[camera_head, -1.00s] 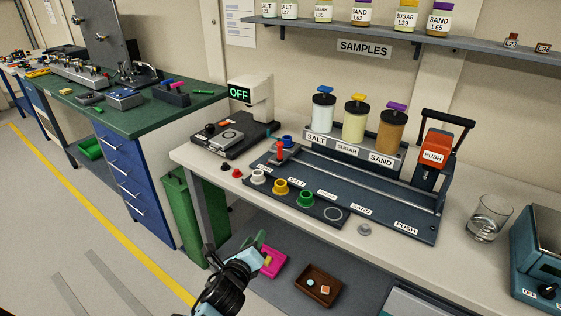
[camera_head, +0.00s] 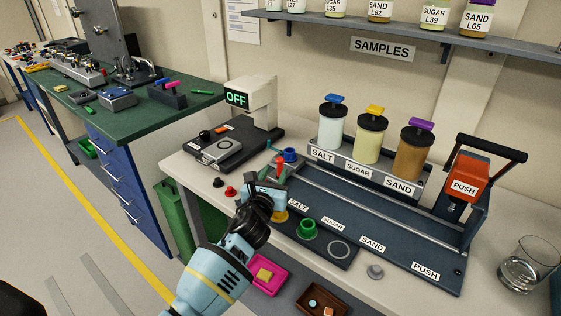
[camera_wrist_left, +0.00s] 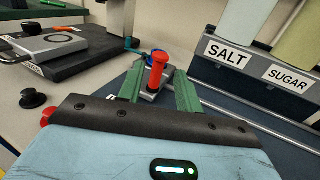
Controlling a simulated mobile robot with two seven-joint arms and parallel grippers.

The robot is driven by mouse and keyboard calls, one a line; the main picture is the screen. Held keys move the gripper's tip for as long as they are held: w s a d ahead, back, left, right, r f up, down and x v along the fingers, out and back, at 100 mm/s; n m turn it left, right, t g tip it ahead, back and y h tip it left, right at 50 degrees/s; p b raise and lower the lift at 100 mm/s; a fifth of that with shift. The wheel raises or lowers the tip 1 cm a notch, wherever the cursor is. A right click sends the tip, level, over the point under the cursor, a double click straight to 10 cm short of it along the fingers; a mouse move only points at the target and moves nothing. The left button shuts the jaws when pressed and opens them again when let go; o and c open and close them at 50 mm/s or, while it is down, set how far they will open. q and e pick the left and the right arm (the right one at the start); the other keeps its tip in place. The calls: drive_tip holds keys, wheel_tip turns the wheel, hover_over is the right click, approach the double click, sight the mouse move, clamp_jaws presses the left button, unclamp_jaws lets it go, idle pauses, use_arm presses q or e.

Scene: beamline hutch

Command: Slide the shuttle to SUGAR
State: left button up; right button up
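The shuttle's red knob (camera_head: 280,166) stands upright at the left end of the dark rail board (camera_head: 408,232). In the left wrist view the red knob (camera_wrist_left: 157,72) rises from a grey block between my green fingers. My left gripper (camera_head: 267,181) is open, a finger on each side of the knob, with gaps visible. A blue cup (camera_head: 290,154) sits just behind the knob. The rail's SUGAR label (camera_head: 332,223) lies to the right, between SALT (camera_head: 298,204) and SAND (camera_head: 372,244). My right gripper is not in view.
Jars of salt (camera_head: 332,128), sugar (camera_head: 370,138) and sand (camera_head: 413,152) stand in a rack behind the rail. A red PUSH press (camera_head: 464,180) stands at the right end. A glass beaker (camera_head: 523,268) is far right.

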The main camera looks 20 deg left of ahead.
sight(279, 164)
use_arm(q)
drive_tip(key=w, duration=0.3)
drive_tip(key=w+b, duration=0.1)
drive_tip(key=w, duration=0.1)
drive_tip(key=shift+a+f, duration=0.1)
drive_tip(key=shift+f, duration=0.15)
drive_tip(key=shift+w+r, duration=0.15)
drive_tip(key=shift+w, duration=0.65)
drive_tip(key=shift+c, duration=0.4)
clamp_jaws()
